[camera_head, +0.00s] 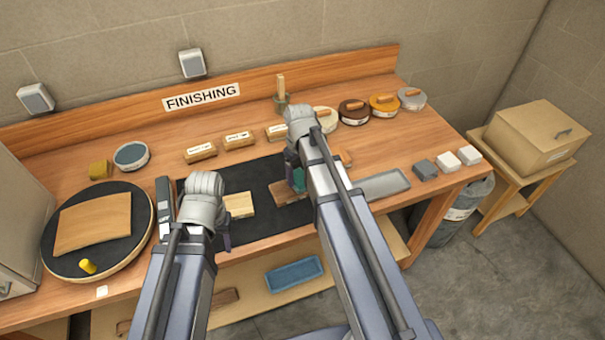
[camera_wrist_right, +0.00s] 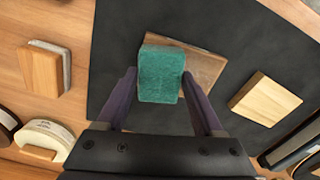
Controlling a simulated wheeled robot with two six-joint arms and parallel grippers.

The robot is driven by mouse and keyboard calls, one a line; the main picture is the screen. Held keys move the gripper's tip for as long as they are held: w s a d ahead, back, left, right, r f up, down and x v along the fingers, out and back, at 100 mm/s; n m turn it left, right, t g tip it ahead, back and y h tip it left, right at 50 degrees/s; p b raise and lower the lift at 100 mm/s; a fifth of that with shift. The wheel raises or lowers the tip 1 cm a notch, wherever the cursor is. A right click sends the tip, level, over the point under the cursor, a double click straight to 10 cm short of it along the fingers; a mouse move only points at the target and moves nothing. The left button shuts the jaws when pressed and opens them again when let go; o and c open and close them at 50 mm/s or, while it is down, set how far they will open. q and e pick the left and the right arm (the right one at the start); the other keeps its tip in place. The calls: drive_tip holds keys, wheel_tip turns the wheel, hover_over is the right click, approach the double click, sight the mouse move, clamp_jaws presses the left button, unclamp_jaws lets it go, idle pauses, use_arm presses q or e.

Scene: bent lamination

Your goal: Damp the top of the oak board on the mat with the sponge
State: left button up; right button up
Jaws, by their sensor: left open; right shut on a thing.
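My right gripper (camera_wrist_right: 158,78) is shut on a green sponge (camera_wrist_right: 160,74), held over a brown board (camera_wrist_right: 203,70) on the dark mat (camera_wrist_right: 110,55). The sponge overlaps the board's left part in the right wrist view; I cannot tell whether they touch. In the head view my arm partly hides the sponge (camera_head: 298,179) and the brown board (camera_head: 286,192). A paler board (camera_head: 240,204) lies apart on the mat. The wood grain does not clearly tell me which board is oak. My left gripper (camera_head: 227,240) is open near the mat's front edge, its fingers mostly hidden.
A round black turntable (camera_head: 60,259) with a curved wooden sheet (camera_head: 95,222) stands at the left. Labelled blocks (camera_head: 238,140) and lidded tins (camera_head: 353,114) line the back. A grey tray (camera_head: 383,186) and small blocks (camera_head: 447,161) lie right of the mat.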

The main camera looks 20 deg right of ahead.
drive_tip(key=shift+s+a, duration=0.15)
drive_tip(key=shift+a, duration=1.3)
drive_tip(key=shift+a, duration=0.1)
drive_tip(key=shift+s+a, duration=0.15)
drive_tip(key=shift+a, duration=1.8)
drive_tip(key=shift+w+d, duration=0.2)
drive_tip(key=shift+d, duration=1.9)
drive_tip(key=shift+d, duration=0.1)
use_arm(q)
drive_tip(key=shift+f, duration=0.1)
use_arm(e)
drive_tip(key=shift+w+d+f, duration=0.1)
drive_tip(key=shift+w+d, duration=0.05)
drive_tip(key=shift+d, duration=1.8)
